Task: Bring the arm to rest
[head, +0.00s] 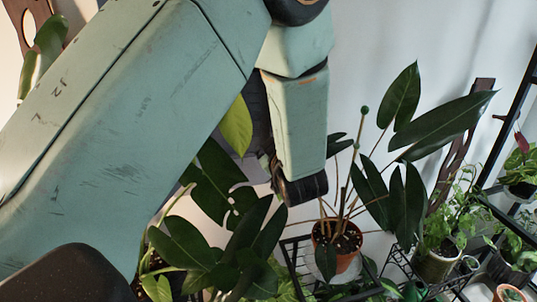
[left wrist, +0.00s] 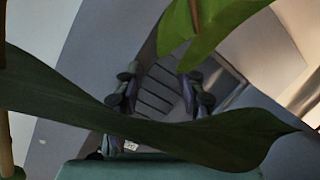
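My left arm (head: 130,110), pale green and scuffed, comes in from the left and fills much of the head view. It bends at the top and its far end hangs down among the plants, beside a potted plant with dark leaves. The fingers cannot be made out clearly there. In the left wrist view my left gripper (left wrist: 160,92) shows two dark fingers standing apart, with nothing visible between them. A long dark leaf (left wrist: 140,130) crosses in front of the lower part of the fingers. My right gripper is not in view.
A terracotta pot (head: 345,262) with a dark-leaved plant (head: 440,125) stands right of my arm's end. More foliage (head: 215,250) lies below the arm. A metal pot (head: 437,262) and a black shelf frame (head: 512,105) stand at the right. A bright green leaf (left wrist: 215,22) hangs near the wrist camera.

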